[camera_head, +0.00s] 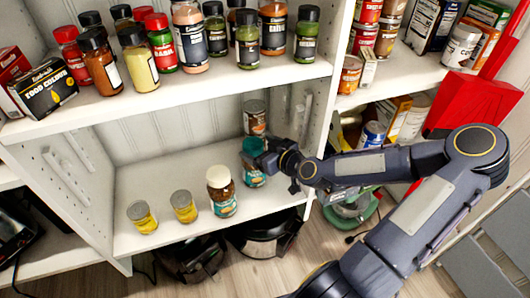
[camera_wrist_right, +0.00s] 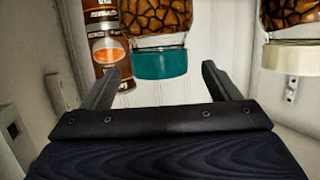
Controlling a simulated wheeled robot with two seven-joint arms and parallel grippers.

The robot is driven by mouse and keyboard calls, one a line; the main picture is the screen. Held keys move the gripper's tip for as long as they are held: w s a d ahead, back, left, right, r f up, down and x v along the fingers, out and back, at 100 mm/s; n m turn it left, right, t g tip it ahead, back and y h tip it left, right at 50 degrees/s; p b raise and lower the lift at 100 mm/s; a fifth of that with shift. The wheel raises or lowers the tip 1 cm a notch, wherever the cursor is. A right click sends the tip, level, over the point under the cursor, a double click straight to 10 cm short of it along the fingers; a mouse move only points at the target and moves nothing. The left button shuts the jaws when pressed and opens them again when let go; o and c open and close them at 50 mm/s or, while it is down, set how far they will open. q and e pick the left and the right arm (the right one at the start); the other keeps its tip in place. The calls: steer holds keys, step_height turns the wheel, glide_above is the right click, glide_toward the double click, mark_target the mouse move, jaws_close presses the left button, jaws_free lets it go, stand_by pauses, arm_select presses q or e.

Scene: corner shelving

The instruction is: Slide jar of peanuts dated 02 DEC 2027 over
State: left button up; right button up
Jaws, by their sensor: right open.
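A jar with a teal lid (camera_head: 253,178) stands on the lower shelf, partly hidden by my right gripper (camera_head: 264,160). In the right wrist view its teal lid (camera_wrist_right: 160,64) lies between the two spread fingertips; whether they touch it cannot be told. A jar with a white lid (camera_head: 221,192) stands just left of it, with brown contents and a teal label. It also shows in the right wrist view (camera_wrist_right: 290,57), outside the fingers. Both hold nut-like contents. No date is readable on either. My right gripper is open. My left gripper is not in view.
A brown-labelled jar (camera_head: 254,118) stands behind the teal-lidded jar. Two small yellow jars (camera_head: 183,206) stand to the left on the lower shelf (camera_head: 150,182), which has free room behind them. A white side panel (camera_head: 318,110) rises at right. The upper shelf holds several spice jars.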

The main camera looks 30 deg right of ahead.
mark_target(249, 143)
steer(key=b+x, duration=0.1)
steer(key=x, duration=0.4)
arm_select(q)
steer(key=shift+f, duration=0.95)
arm_select(e)
steer(key=shift+c, duration=0.4)
